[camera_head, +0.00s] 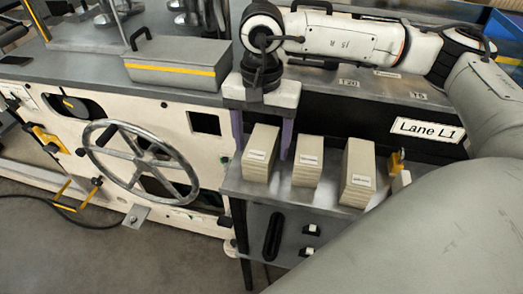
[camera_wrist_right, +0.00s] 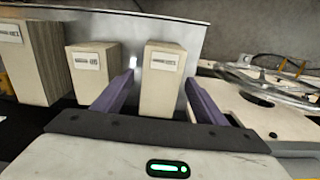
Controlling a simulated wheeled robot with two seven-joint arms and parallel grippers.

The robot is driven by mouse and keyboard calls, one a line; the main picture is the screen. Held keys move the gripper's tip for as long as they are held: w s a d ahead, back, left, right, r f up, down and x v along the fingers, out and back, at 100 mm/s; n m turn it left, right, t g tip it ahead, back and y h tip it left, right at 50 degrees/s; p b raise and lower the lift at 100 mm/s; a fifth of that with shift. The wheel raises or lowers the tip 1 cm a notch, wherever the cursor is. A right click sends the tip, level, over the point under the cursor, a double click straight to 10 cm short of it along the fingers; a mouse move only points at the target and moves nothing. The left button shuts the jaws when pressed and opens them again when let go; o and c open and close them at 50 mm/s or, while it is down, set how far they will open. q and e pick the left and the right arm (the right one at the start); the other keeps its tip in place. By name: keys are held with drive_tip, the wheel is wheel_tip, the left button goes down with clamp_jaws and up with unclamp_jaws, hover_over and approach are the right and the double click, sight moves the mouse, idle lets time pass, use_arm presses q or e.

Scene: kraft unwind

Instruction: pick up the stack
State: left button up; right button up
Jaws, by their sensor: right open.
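Three beige stacks with white labels stand upright in a row on a grey shelf (camera_head: 232,184): a left stack (camera_head: 257,165), a middle stack (camera_head: 307,170) and a right stack (camera_head: 357,180). My right gripper (camera_head: 262,138) points down at the left stack, its purple fingers apart on either side. In the right wrist view, the same stack (camera_wrist_right: 160,85) stands between the open fingers of my right gripper (camera_wrist_right: 158,95), with a visible gap to each side. The middle stack (camera_wrist_right: 92,70) is just outside one finger. I cannot tell how far the fingers reach down it. My left gripper is not in view.
A "Lane L1" sign (camera_head: 427,130) is on the dark panel behind the stacks. A yellow item (camera_head: 397,163) stands beside the right stack. A large handwheel (camera_head: 140,160) is left of the shelf, and a grey box with a yellow stripe (camera_head: 175,65) sits above.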

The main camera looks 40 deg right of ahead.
drive_tip(key=c, duration=1.2)
drive_tip(key=shift+r, duration=0.15)
